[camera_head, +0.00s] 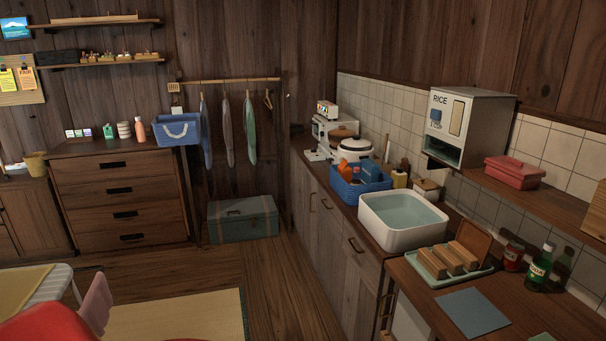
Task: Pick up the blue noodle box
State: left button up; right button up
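A blue basket (349,194) stands on the right-hand counter, between the white basin and the rice cooker. Orange packages (345,170) and a blue box-like item (370,170) show inside it. The blue item is too small to tell whether it is the noodle box, and its lower part is hidden by the basket wall. Neither of my grippers is in view.
A white basin (378,230) of water, a rice cooker (357,149), a wooden block tray (463,276) and bottles (537,268) crowd the counter. A rice dispenser (477,117) overhangs it. Wooden floor (285,285) lies clear before the cabinets.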

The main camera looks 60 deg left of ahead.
aim_at(370, 172)
jog(key=u, duration=1.35)
jog(key=z, duration=0.3)
jog(key=i+j+z, duration=0.6)
jog(key=j+z, duration=0.2)
